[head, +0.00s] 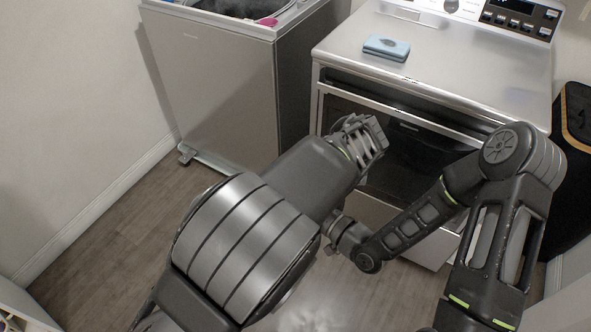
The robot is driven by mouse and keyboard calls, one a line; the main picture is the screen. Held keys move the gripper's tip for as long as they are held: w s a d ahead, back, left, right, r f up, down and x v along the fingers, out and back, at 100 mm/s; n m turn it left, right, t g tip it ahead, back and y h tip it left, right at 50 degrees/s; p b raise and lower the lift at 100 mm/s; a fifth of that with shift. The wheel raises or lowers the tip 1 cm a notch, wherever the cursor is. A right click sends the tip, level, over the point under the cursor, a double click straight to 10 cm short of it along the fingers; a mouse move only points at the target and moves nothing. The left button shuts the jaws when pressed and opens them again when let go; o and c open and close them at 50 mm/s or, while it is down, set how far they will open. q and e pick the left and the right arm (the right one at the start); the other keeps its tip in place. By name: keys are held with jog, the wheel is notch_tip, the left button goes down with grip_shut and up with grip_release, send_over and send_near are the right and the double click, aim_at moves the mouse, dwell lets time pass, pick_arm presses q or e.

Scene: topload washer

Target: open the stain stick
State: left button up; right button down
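I cannot make out a stain stick for certain. A small pink item (266,21) lies at the front rim of the open topload washer; it is too small to tell what it is. My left arm reaches up the middle, and its wrist end with the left gripper (372,136) is in front of the dryer's front. Its fingertips are not clear. My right arm bends back to the left, and its end with the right gripper (338,228) is low, beside my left forearm and partly hidden by it. I see nothing clearly held in either gripper.
The topload washer (220,75) stands at the upper left with its tub open. A silver dryer (450,65) stands right of it, with a light blue block (387,47) on top. A black hamper (572,170) is at the right edge. Floor at left is clear.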

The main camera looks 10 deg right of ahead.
pick_arm(q)
jog(key=shift+c, duration=0.4)
grip_shut()
dwell(0.4)
dwell(0.5)
jog(key=shift+r, duration=0.15)
jog(key=shift+r, duration=0.9)
jog(key=shift+r, duration=2.05)
